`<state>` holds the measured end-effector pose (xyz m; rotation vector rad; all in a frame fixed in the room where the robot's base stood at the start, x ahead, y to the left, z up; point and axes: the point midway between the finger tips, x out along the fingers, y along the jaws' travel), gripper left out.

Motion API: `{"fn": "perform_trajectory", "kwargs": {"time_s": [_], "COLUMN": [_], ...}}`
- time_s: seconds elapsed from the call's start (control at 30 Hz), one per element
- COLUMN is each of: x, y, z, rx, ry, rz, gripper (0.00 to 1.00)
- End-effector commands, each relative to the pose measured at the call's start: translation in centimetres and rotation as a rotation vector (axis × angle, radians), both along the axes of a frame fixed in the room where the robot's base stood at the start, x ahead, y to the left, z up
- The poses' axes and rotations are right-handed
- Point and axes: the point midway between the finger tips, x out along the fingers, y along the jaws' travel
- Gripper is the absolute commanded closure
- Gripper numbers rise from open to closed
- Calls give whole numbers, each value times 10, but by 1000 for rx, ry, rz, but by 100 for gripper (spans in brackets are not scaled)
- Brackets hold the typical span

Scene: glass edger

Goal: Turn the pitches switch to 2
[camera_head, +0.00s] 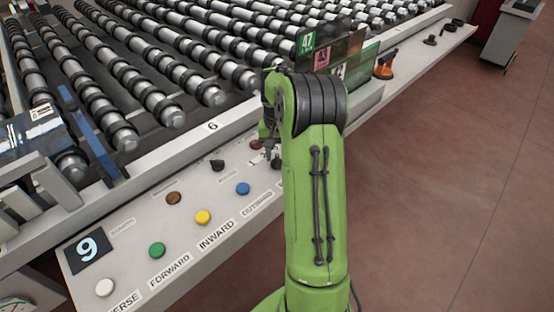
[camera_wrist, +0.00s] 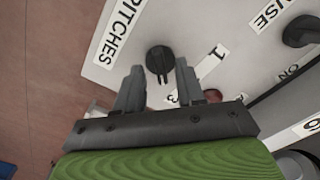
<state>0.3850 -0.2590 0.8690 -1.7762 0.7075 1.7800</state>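The pitches switch is a round black knob (camera_wrist: 160,60) beside the PITCHES label (camera_wrist: 122,30) in the wrist view. Its narrow ridge points down the picture, between my fingers. A 1 mark (camera_wrist: 217,53) lies to its right, and a partly hidden 3 (camera_wrist: 172,98) shows below it. I cannot see a 2; my right finger covers part of the scale. My gripper (camera_wrist: 158,75) is open, with one finger on each side of the knob's lower part. I cannot tell whether they touch it. In the head view my arm hides most of this area.
A red button (camera_wrist: 212,95) lies close to my right finger. Another black knob (camera_wrist: 302,31) is at the upper right. In the head view, the panel holds a blue button (camera_head: 243,188), a yellow button (camera_head: 203,217) and a green button (camera_head: 157,250). Rollers (camera_head: 150,75) lie behind.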

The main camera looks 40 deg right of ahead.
Motion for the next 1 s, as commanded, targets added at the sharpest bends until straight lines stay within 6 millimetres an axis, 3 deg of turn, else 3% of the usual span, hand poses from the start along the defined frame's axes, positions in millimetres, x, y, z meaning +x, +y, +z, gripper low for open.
{"fn": "perform_trajectory", "kwargs": {"time_s": [0.1,0.33,0.6,1.0], "x": [0,0,0,0], "y": [0,0,0,0], "z": [-9,-9,-9,-7], "rx": [-1,-1,-1,-1], "ry": [-1,-1,-1,-1], "rz": [0,0,1,40], "gripper": [62,62,100,100]}}
